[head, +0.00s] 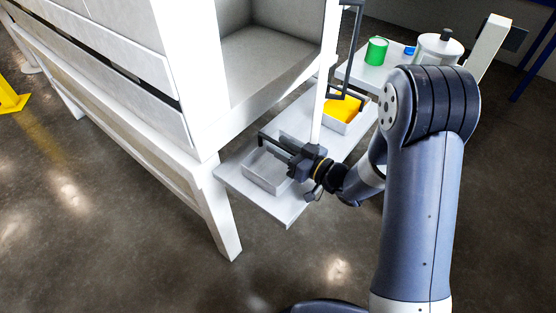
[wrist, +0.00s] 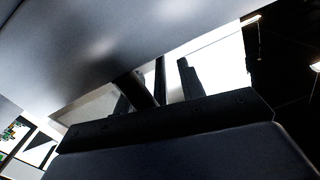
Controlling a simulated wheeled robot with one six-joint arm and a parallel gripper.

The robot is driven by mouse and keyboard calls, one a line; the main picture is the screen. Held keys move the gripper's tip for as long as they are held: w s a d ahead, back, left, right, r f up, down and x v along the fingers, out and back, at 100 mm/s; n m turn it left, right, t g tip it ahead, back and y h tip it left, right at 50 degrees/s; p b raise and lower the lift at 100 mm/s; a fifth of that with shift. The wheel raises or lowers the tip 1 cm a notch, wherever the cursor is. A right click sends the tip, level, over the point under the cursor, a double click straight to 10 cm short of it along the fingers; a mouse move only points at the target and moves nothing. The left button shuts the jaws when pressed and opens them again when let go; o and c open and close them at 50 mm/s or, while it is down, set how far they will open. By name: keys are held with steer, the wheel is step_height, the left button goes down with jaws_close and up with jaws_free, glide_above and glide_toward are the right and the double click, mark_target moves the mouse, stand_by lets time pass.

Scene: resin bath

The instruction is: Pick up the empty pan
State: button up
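The empty pan (head: 266,172) is a shallow light grey tray on the low grey shelf in the head view. A dark bar (head: 274,142), which looks like its handle, runs above its far side. My gripper (head: 296,158) is at the pan's right side, close to the right end of this bar. In the wrist view the two dark fingers of my gripper (wrist: 157,92) stand apart, with dark bars showing between them. I cannot tell whether they touch the bar. My gripper hides part of the pan's right side.
A second pan (head: 345,126) with yellow contents and a dark handle sits farther along the shelf (head: 228,172). A white cabinet (head: 190,60) with an open bay rises at the left. A green can (head: 376,51) and white pot (head: 437,50) stand behind. Open floor lies in front.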

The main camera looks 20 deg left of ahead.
steer(key=shift+c, duration=0.5)
jaws_close()
